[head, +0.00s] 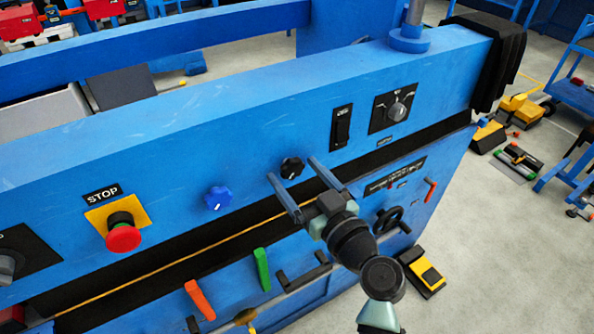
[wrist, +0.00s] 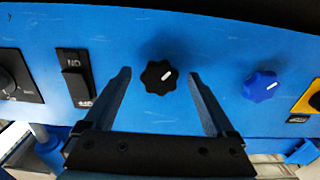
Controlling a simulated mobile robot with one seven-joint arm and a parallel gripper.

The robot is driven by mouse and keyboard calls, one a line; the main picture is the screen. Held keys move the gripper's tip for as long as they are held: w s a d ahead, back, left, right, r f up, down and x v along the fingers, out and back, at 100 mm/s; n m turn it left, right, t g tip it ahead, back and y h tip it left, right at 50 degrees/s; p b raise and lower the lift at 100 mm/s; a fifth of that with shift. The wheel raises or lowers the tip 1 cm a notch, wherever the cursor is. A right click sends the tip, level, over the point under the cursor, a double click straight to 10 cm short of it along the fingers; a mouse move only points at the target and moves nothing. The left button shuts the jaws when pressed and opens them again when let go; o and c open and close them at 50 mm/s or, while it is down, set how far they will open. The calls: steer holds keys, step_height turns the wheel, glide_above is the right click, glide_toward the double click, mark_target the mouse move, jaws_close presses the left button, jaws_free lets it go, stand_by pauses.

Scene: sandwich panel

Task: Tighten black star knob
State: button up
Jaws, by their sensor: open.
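The black star knob (head: 292,167) is on the blue front panel, between the blue star knob (head: 217,198) and a black rocker switch (head: 341,127). It also shows in the wrist view (wrist: 158,77), with a white pointer mark aimed to the upper right. My gripper (head: 291,173) is open in front of the panel. In the wrist view its two fingers (wrist: 160,74) stand on either side of the black star knob, with gaps to both sides. I cannot tell how far the fingertips are from the panel. The blue star knob (wrist: 262,86) is right of my fingers there.
A red STOP button (head: 123,238) on a yellow plate is at the left. A rotary switch (head: 396,111) is right of the rocker switch. Orange (head: 200,300) and green (head: 262,270) levers and a black handwheel (head: 389,219) are on the lower panel.

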steer(key=shift+w+a, duration=0.1)
steer(key=shift+w, duration=0.1)
steer(key=c, duration=1.3)
steer(key=shift+c, duration=0.2)
